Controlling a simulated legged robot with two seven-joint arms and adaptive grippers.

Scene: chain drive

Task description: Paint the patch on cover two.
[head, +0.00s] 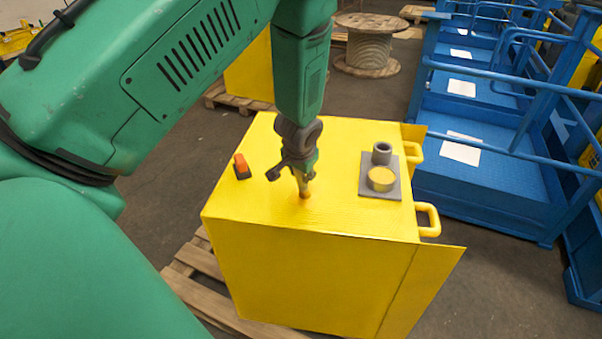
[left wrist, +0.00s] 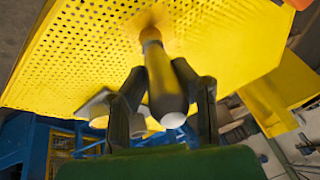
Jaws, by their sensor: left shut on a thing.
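A yellow box-like cover (head: 310,270) stands on a wooden pallet, its flat top facing up. My left gripper (head: 302,172) points down over the middle of that top, shut on a brush. The brush (left wrist: 163,80) shows between the two fingers in the left wrist view. Its orange-brown tip (head: 304,194) appears to touch the cover's top. In the left wrist view a darker orange-brown smear surrounds the tip on the dotted yellow surface (left wrist: 80,50). The patch's full outline cannot be made out. A paint pot (head: 381,179) with yellow contents sits on a grey plate to the right.
A grey cup (head: 382,153) stands on the same plate (head: 367,190). An orange and black item (head: 242,166) lies on the cover's left side. Yellow handles (head: 430,220) stick out at right. Blue railed platforms (head: 480,180) stand beyond a strip of floor; a cable spool (head: 368,48) stands behind.

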